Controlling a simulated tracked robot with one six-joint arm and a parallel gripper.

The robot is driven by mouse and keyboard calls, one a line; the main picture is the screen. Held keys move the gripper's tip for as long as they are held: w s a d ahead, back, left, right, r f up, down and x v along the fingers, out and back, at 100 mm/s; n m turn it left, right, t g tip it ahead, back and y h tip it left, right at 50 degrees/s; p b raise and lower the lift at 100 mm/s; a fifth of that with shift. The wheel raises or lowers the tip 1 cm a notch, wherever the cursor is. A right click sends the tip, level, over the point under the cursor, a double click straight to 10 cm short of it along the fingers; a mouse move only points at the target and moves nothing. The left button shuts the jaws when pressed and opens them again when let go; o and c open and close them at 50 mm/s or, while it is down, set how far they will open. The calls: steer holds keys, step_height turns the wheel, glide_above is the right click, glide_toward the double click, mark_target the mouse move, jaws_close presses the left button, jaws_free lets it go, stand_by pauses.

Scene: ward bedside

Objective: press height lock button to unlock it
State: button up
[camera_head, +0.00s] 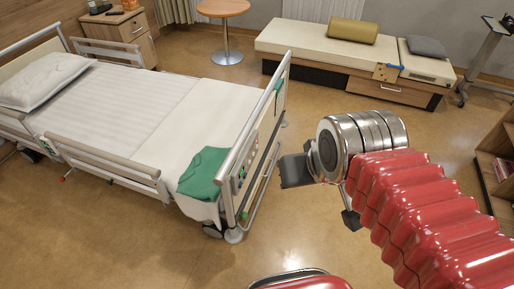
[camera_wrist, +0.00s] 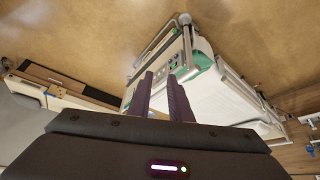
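The bed's footboard (camera_head: 262,130) stands left of my gripper. A small control panel (camera_head: 240,178) with tiny coloured spots sits on its outer face; the height lock button is too small to pick out there. In the wrist view the footboard end of the bed (camera_wrist: 190,48) appears beyond the fingers, turned on its side, and the fingers cover part of it. My gripper (camera_wrist: 162,80) has its two dark fingers apart with a narrow empty gap between them. In the head view my gripper (camera_head: 297,170) is to the right of the panel, apart from the footboard.
A green cloth (camera_head: 204,172) hangs over the mattress corner by the footboard. A bench (camera_head: 320,50) with a cushion stands at the back, a round table (camera_head: 224,9) left of it. A shelf (camera_head: 495,165) is at the right. Floor around the footboard is clear.

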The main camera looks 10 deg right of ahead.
jaws_close()
stand_by(1.4)
